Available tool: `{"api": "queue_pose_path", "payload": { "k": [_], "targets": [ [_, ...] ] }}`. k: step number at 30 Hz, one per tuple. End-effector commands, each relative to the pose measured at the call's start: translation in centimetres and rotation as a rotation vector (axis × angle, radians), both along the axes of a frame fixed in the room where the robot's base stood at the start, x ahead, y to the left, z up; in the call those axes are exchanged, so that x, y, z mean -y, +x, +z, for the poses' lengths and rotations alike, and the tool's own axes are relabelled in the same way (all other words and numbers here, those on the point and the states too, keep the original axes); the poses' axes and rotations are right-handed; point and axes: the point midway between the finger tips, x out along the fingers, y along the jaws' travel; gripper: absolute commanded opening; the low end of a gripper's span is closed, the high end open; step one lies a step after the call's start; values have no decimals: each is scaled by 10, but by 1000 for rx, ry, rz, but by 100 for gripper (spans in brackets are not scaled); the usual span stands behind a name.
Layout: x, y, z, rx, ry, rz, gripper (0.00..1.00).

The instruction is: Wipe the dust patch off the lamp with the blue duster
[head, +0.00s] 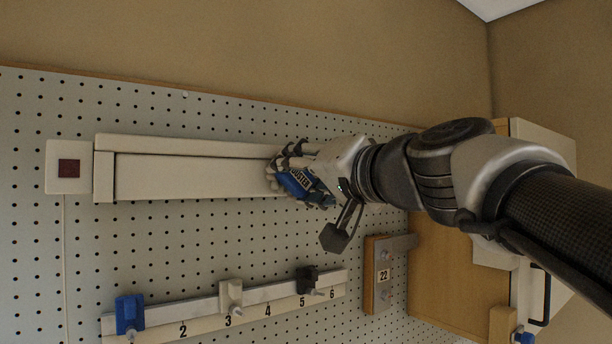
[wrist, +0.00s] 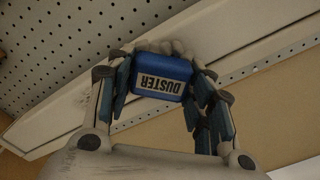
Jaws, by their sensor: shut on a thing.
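The lamp is a long off-white fixture (head: 190,175) mounted along the pegboard; it also crosses the wrist view (wrist: 245,42). My gripper (head: 286,176) is at the right part of the lamp, shut on the blue duster (head: 294,183). In the wrist view the duster (wrist: 160,77), with its white "DUSTER" label, sits between the two fingers. Its pale tufted head is close against the lamp's face; I cannot tell whether it touches.
A red switch on a white plate (head: 69,169) is left of the lamp. Below is a numbered rail (head: 255,297) with blue, white and black clamps. A "22" plate on a wooden block (head: 383,275) and a wooden cabinet (head: 445,270) stand at the right.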

Motion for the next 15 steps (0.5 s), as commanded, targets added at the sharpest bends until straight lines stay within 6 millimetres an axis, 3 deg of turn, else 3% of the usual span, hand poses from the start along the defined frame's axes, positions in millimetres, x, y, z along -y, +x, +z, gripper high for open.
{"api": "queue_pose_path", "payload": {
  "k": [15],
  "targets": [
    [30,18,-1,1,0,-2,29]
  ]
}}
